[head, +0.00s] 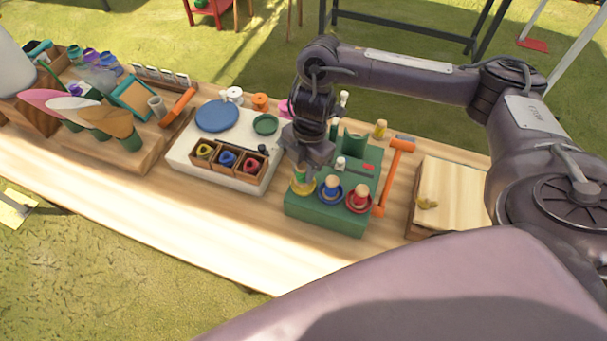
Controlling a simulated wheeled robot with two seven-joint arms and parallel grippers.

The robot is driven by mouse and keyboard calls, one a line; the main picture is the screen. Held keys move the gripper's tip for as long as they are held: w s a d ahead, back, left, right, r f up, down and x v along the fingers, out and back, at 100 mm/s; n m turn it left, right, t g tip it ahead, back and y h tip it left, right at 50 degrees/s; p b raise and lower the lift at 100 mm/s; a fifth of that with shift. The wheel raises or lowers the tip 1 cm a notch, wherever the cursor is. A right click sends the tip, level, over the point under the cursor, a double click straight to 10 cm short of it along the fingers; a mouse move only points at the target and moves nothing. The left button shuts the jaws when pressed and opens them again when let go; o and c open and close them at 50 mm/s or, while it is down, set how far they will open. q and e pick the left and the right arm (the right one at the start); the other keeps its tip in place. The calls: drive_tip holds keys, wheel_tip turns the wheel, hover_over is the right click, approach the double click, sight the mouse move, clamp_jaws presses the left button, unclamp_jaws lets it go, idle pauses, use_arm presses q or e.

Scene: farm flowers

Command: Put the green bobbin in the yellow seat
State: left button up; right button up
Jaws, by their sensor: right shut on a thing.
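My right gripper (303,172) points down over the front left corner of the green stand (326,220). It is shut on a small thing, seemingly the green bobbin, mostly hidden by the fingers. The yellow seat (302,189) is right below the fingertips, partly covered. I cannot tell whether the held bobbin touches it. To its right are a blue seat (330,197) and a red seat (358,207), each with a pale round-topped piece standing in it. My left gripper is not in view.
Left of the stand is a white board with a blue disc (217,115) and a wooden compartment box (225,172). An orange-handled tool (392,180) lies along the stand's right side. A wooden box (452,195) stands farther right. The table's front strip is clear.

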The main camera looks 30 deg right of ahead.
drive_tip(key=shift+f, duration=1.25)
drive_tip(key=shift+f, duration=0.1)
drive_tip(key=o, duration=1)
drive_tip(key=shift+c, duration=0.2)
wheel_tip(320, 180, up, 12)
drive_tip(key=d+p, duration=0.1)
drive_tip(key=p, duration=0.1)
drive_tip(key=shift+w+d, duration=0.25)
drive_tip(key=shift+d, duration=0.05)
